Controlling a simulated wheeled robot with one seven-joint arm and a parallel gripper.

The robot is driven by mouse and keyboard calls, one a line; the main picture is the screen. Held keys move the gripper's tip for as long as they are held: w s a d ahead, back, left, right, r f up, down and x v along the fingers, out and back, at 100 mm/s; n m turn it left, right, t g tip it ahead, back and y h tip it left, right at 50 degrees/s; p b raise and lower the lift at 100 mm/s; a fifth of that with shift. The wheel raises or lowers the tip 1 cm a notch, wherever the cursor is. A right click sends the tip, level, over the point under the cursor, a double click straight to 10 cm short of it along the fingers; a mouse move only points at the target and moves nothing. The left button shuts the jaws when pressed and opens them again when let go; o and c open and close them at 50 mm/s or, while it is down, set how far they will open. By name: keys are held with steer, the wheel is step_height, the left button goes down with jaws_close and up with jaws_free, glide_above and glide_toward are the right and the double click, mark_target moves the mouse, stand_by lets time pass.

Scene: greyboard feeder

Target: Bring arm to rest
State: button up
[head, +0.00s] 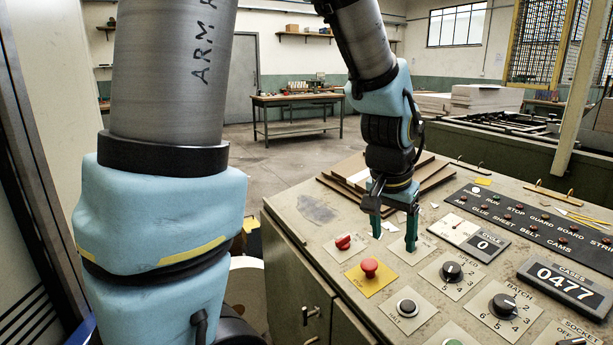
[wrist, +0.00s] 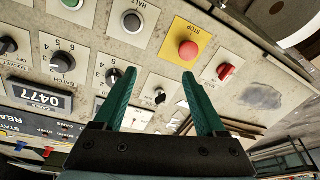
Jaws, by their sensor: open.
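My gripper (head: 393,233) is at the end of my arm, pointing down over the left part of the sloping control panel (head: 318,210). Its two green fingers stand apart with nothing between them; they also show in the wrist view (wrist: 158,76). A small black switch (wrist: 160,97) on a pale plate lies beneath the gap between the fingers in the wrist view. In the head view the fingers largely hide it. I cannot tell whether a fingertip touches the panel. My arm reaches in from the top of the head view, bent down at the wrist.
Near the gripper are the red stop button (head: 370,267) on its yellow plate, a red switch (head: 343,241), the halt button (head: 407,307) and the speed knob (head: 452,271). Flat boards (head: 345,175) lie behind it. A workbench (head: 296,98) stands across open floor (head: 270,170).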

steer(key=a+f+n+g+y+p, duration=0.1)
steer(key=a+n, duration=0.6)
steer(key=a, duration=1.6)
steer(key=shift+a+f+y+p, duration=0.3)
steer(key=shift+f+y+p, duration=0.05)
steer(key=shift+f+y, duration=0.15)
